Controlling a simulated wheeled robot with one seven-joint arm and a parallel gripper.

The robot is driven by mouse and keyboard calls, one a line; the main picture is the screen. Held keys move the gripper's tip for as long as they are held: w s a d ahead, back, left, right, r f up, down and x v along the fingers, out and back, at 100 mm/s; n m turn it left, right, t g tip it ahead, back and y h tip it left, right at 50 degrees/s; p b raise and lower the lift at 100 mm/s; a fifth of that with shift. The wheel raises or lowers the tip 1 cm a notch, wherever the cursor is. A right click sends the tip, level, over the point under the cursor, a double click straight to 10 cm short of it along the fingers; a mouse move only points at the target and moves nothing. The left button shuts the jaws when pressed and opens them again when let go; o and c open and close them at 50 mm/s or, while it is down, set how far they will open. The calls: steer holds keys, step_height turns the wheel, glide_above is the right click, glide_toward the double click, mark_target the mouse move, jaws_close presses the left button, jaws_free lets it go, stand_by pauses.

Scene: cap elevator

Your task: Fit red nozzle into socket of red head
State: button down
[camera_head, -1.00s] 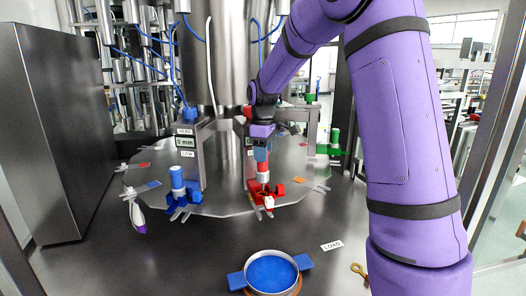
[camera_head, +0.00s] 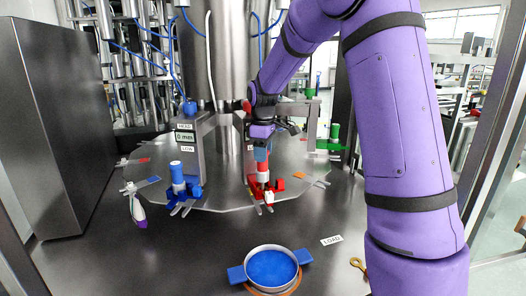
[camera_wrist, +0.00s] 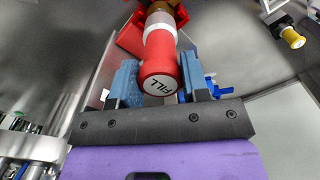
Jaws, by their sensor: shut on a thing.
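The red nozzle (camera_head: 262,168) is upright between the blue fingers of my gripper (camera_head: 261,155), which is shut on it. In the wrist view, the nozzle (camera_wrist: 160,60) shows its round end marked "FILL" between the fingertips of my gripper (camera_wrist: 160,83), with a pale band farther along it. The red head (camera_head: 279,185) sits on the round machine plate, directly under and around the nozzle's lower end. It also shows in the wrist view (camera_wrist: 130,38), behind the nozzle. The socket and the nozzle's lower tip are hidden, so I cannot tell how deep it sits.
A blue head with its nozzle (camera_head: 178,180) stands left on the plate (camera_head: 222,203); a green one (camera_head: 333,140) stands right. A steel column post (camera_head: 196,150) is close by. A blue-handled pan (camera_head: 271,267) and a brass part (camera_head: 358,265) lie in front.

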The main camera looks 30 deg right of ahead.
steer(key=shift+f, duration=1.35)
stand_by(0.3)
steer(key=c, duration=0.5)
jaws_free()
steer(key=shift+r, duration=0.1)
steer(key=shift+r, duration=3.45)
